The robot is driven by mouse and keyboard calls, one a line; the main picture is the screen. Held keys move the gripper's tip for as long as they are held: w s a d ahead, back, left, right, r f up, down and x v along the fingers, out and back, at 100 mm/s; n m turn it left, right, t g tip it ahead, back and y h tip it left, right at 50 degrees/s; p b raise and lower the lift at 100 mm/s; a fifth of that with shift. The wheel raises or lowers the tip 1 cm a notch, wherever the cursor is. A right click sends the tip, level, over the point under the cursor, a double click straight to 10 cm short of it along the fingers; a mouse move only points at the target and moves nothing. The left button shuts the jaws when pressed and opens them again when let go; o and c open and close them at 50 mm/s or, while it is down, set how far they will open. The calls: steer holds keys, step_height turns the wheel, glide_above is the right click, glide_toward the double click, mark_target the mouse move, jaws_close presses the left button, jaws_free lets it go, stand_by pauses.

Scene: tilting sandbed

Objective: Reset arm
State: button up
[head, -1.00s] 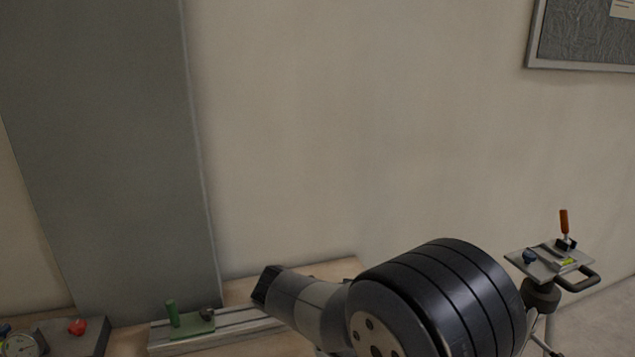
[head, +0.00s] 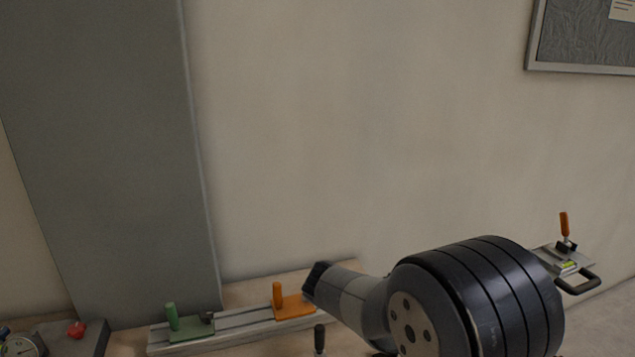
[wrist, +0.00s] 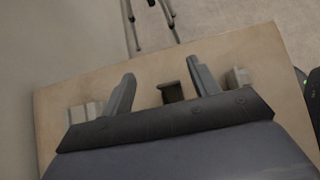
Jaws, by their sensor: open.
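In the head view my arm crosses the lower right, and the gripper itself is not visible there.
A rail (head: 240,327) on the bench carries a green clamp (head: 190,327) and an orange clamp (head: 290,305). A grey box with a red knob (head: 77,330) and a dial (head: 22,345) stand left. A tripod plate (head: 570,262) is partly behind my arm.

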steer(key=w+r+n+t+y+p, duration=0.5)
steer(key=r+n+p, duration=0.3)
steer(key=n+p, duration=0.2)
steer(key=shift+n+t+y+p, duration=0.4)
steer(key=shift+p, duration=0.3)
